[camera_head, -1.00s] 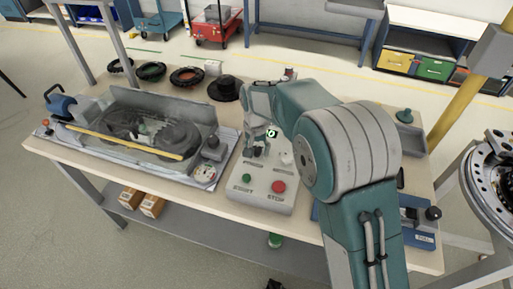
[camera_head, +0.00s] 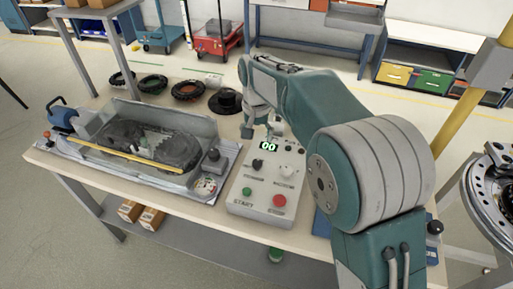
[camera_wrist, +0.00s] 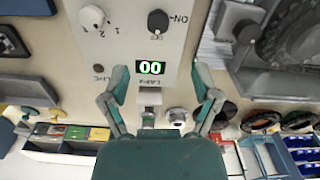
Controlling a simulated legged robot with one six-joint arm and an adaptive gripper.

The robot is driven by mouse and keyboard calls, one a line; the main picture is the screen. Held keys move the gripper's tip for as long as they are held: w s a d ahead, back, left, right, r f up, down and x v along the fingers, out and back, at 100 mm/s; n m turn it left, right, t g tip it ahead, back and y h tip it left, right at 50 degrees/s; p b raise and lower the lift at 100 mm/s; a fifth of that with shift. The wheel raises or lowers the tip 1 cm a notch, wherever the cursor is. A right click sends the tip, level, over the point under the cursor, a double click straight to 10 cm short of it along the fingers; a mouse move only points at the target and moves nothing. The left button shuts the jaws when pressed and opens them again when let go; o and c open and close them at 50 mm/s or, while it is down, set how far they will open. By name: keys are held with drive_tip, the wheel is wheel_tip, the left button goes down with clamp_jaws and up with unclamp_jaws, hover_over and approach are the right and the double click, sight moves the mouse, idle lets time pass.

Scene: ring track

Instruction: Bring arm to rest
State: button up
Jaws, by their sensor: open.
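My arm reaches from the right over the wooden table (camera_head: 170,214) in the head view. My gripper (camera_head: 262,130) hangs above the far end of the grey control box, by its lit "00" display (camera_head: 268,146). In the wrist view my gripper (camera_wrist: 160,82) has its two fingers spread wide with nothing between them except the view of the box's end. The control box (camera_head: 238,203) has a green START button (camera_head: 247,191), a red STOP button (camera_head: 279,201) and knobs. Its display (camera_wrist: 151,67) and a white knob (camera_wrist: 92,17) show in the wrist view.
A fixture with a clear cover (camera_head: 150,145) stands left of the box. Several dark rings (camera_head: 189,88) and a black hat-shaped part (camera_head: 225,101) lie at the table's back. A yellow post (camera_head: 468,110) and a round metal flange (camera_head: 490,185) stand at the right.

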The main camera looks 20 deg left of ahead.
drive_tip(key=shift+r, duration=0.55)
